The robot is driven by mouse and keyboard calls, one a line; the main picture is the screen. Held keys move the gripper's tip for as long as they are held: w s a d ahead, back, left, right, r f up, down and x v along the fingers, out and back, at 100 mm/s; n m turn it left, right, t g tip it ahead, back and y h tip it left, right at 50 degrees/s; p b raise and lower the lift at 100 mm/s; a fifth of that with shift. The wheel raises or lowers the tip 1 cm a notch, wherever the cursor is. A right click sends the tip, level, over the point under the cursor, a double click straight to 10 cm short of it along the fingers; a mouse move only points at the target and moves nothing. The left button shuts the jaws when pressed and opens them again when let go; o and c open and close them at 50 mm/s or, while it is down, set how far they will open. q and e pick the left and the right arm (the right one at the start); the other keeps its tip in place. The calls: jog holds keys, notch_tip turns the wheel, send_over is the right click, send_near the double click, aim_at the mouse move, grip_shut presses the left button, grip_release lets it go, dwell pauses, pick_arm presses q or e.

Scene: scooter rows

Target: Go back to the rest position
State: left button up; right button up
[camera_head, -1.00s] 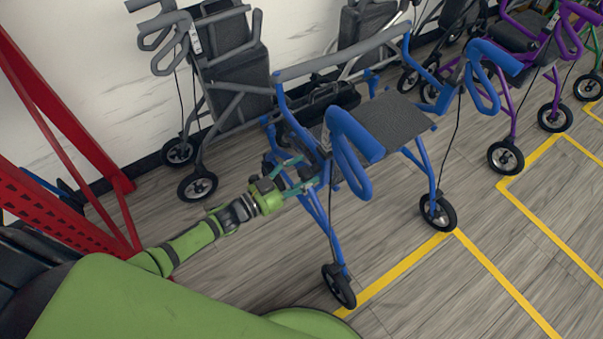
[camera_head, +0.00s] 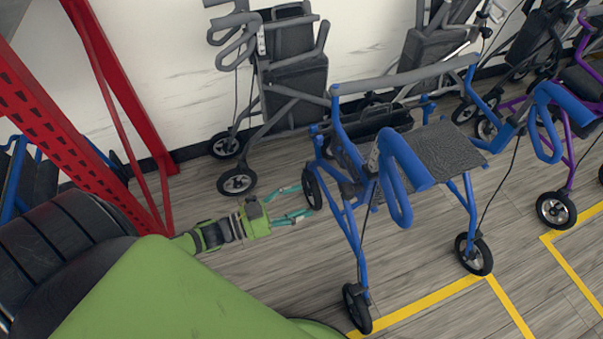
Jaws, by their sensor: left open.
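My left gripper (camera_head: 300,203) is in the head view, left of the blue rollator (camera_head: 348,215). Its teal fingers are spread apart with nothing between them. The fingertips point right, towards the rollator's rear wheel and frame; whether they touch it I cannot tell. The blue rollator stands upright on the floor with a grey seat and blue looped handles. My right gripper is not in view.
A grey rollator (camera_head: 295,85) stands behind against the white wall. A red perforated rack post (camera_head: 50,120) rises at the left. A purple rollator (camera_head: 569,150) stands at the right. Yellow lines (camera_head: 425,303) mark the wood-look floor, which is open in front.

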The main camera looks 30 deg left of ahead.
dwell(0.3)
pick_arm(q)
jog(key=s+a+f+n+g+y+p, duration=0.25)
jog(key=s+f+n+y, duration=0.2)
jog(key=f, duration=0.45)
jog(key=s+a+f+n+g+y+p, duration=0.25)
jog(key=s+f+n+y, duration=0.2)
jog(key=f, duration=0.55)
jog(key=s+d+f+n+g+p, duration=0.1)
jog(key=s+f+g, duration=0.1)
jog(key=s, duration=0.5)
jog(key=s+d+f+n+g+y+p, duration=0.1)
jog(key=s+d+f+g, duration=0.1)
jog(key=s, duration=0.6)
jog(key=s+d+f+n+g+y+p, duration=0.1)
jog(key=s+d+f+g, duration=0.1)
jog(key=s+f+g, duration=0.2)
jog(key=s, duration=0.3)
jog(key=shift+s+p, duration=0.2)
jog(key=shift+p, duration=0.2)
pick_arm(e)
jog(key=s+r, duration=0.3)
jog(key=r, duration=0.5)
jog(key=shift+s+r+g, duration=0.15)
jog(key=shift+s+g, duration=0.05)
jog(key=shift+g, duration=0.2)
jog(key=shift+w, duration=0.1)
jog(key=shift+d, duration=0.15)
